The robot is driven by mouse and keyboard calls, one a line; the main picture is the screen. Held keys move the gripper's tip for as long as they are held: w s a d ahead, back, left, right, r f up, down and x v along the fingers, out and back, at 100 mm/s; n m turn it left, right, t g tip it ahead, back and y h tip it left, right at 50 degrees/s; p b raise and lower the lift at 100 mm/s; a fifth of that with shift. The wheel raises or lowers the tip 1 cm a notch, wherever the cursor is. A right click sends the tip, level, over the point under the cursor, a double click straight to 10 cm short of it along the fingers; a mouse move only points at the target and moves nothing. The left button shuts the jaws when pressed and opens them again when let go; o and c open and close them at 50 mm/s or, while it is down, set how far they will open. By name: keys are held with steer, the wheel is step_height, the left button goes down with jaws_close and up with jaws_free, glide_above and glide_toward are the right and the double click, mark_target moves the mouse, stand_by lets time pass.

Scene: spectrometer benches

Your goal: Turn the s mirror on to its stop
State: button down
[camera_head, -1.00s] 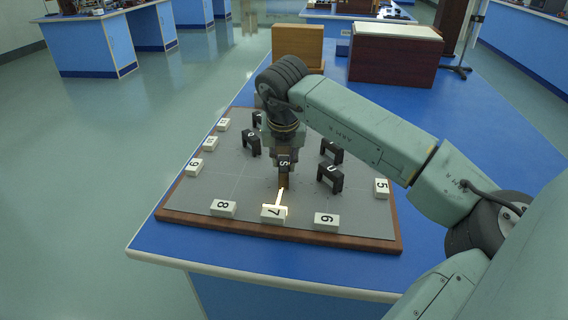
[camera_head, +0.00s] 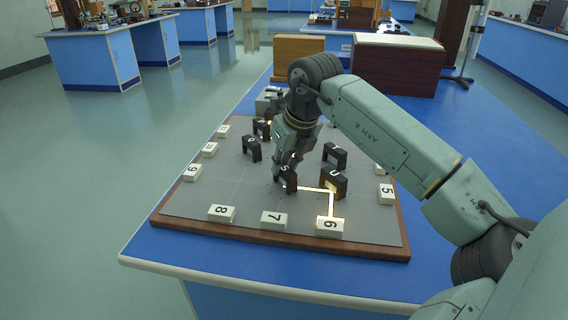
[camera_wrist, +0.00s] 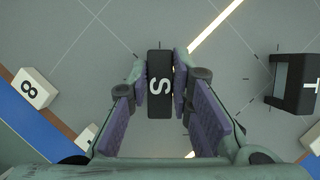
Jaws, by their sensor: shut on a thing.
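The s mirror (camera_head: 289,183) is a dark block with a white S on top, standing on the grey board in the head view. It also shows in the wrist view (camera_wrist: 159,84), between the two purple-padded fingers. My gripper (camera_head: 283,172) is over it from above and shut on it; its fingers (camera_wrist: 162,104) flank the block. A bright light line (camera_head: 314,188) runs from the mirror right to a dark arch mirror (camera_head: 335,183), then down to the white block marked 6 (camera_head: 329,227). The mirror's stop cannot be made out.
The grey board (camera_head: 190,195) has a brown wooden rim. White number blocks, including 7 (camera_head: 273,220) and 8 (camera_head: 221,213), stand along its edges. Other dark arch mirrors (camera_head: 251,148) stand nearby. In the wrist view one marked T (camera_wrist: 295,88) is at the right, clear of the fingers.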

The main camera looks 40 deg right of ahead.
stand_by(0.4)
steer(key=c, duration=1.4)
jaws_free()
steer(key=shift+c, duration=0.2)
steer(key=shift+r, duration=0.1)
steer(key=v, duration=1.2)
